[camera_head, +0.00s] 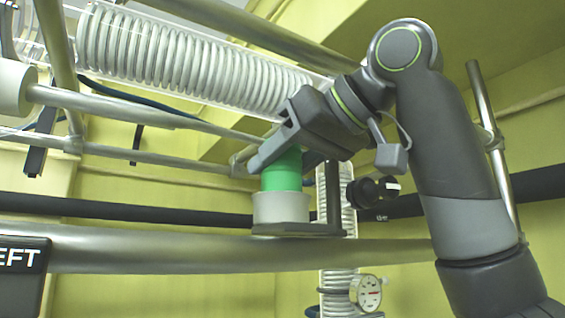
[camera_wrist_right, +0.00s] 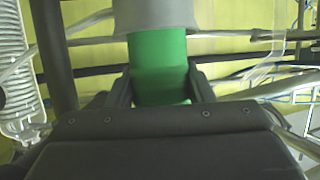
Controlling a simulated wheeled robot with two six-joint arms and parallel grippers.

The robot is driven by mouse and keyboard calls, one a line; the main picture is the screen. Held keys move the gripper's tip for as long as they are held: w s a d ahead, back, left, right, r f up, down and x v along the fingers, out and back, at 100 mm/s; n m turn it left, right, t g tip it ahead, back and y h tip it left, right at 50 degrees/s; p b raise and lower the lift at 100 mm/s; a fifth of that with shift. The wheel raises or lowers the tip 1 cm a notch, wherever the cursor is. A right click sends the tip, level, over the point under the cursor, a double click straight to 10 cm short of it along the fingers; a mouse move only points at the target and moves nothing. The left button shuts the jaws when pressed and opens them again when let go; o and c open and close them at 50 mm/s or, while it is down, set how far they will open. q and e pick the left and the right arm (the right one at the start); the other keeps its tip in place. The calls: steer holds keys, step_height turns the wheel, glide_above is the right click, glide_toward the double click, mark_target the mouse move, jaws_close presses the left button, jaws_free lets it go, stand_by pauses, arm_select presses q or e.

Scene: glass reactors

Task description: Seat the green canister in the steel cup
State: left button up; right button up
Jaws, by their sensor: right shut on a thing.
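The green canister (camera_head: 282,172) is upright, directly above the pale grey steel cup (camera_head: 281,208). Its lower end meets the cup's rim in the head view; I cannot tell how deep it sits inside. My right gripper (camera_head: 274,159) is shut on the canister's upper part, coming in from the right. In the right wrist view the canister (camera_wrist_right: 158,62) lies between the two fingers (camera_wrist_right: 160,86), its far end at the mouth of the cup (camera_wrist_right: 155,14). My left gripper is not in view.
The cup stands on a dark bracket (camera_head: 302,230) by a thick steel rail (camera_head: 180,249). A coiled glass condenser (camera_head: 190,62) runs close above the gripper. A black knob (camera_head: 370,190) and a pressure gauge (camera_head: 367,292) are to the right and below.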

steer(key=shift+f+b, duration=0.75)
steer(key=shift+f, duration=0.05)
stand_by(0.5)
steer(key=o, duration=1.1)
steer(key=shift+o, duration=0.3)
steer(key=shift+d, duration=0.1)
steer(key=shift+v, duration=3.45)
